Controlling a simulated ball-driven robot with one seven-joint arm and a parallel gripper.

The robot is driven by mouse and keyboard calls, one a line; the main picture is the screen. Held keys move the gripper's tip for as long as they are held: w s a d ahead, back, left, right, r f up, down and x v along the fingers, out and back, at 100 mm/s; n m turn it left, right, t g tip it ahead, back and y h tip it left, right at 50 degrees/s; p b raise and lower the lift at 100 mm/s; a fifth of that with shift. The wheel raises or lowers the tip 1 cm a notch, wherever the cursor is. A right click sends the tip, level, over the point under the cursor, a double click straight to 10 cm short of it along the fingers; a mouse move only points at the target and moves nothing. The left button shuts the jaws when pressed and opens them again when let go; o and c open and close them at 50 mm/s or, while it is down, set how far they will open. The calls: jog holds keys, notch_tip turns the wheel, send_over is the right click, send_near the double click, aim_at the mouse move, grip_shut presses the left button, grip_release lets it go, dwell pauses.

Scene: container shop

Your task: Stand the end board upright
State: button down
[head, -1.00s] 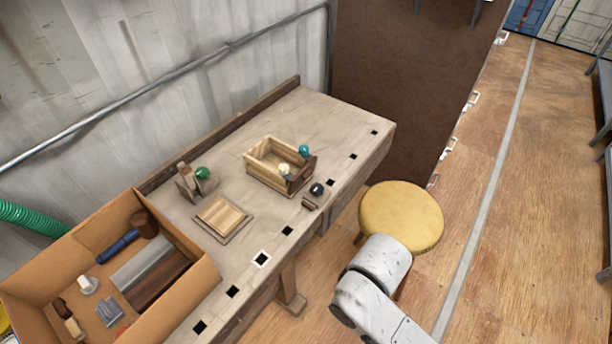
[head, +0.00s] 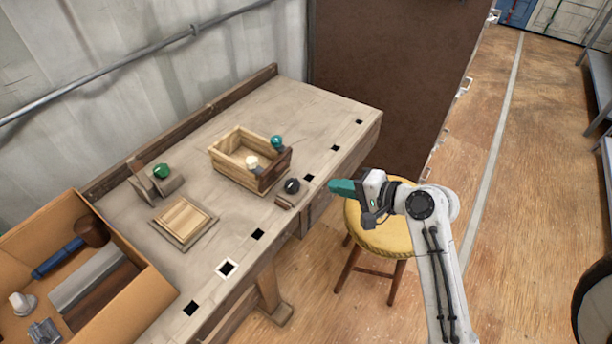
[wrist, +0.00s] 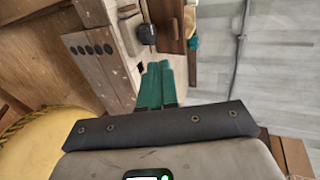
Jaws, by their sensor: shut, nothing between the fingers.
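A light wooden panel with a darker border (head: 184,219) lies flat on the workbench (head: 225,235); it may be the end board, but I cannot tell for sure. An open wooden box (head: 232,158) stands behind it to the right, with a dark right end (head: 273,172) and a teal-knobbed piece (head: 277,142) there. My gripper (head: 333,186) is shut and empty, with green fingers pointing left, off the bench's front edge and above the stool. In the wrist view the fingers (wrist: 157,88) lie together and point toward the bench.
A green-knobbed wooden piece (head: 161,172) stands left of the box. A black knob (head: 292,186) sits near the front edge. A cardboard tool box (head: 150,300) fills the bench's left end. A yellow stool (head: 372,238) stands below my gripper. The bench's right end is clear.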

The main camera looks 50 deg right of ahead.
jog(key=p, duration=0.1)
send_near(279, 164)
jog(key=w+f, duration=0.3)
jog(key=shift+f, duration=0.3)
jog(key=shift+w+a, duration=0.1)
jog(key=shift+w, duration=0.7)
jog(key=shift+r+p, duration=0.15)
jog(key=shift+p, duration=0.15)
jog(key=shift+w+r+g+p, duration=0.3)
jog(key=shift+w+r+p, duration=0.1)
jog(key=shift+p, duration=0.65)
jog(key=shift+w+r+p, duration=0.15)
jog(key=shift+w+p, duration=0.25)
jog(key=shift+p, duration=0.55)
jog(key=shift+w+g+p, duration=0.3)
jog(key=shift+w+p, duration=0.1)
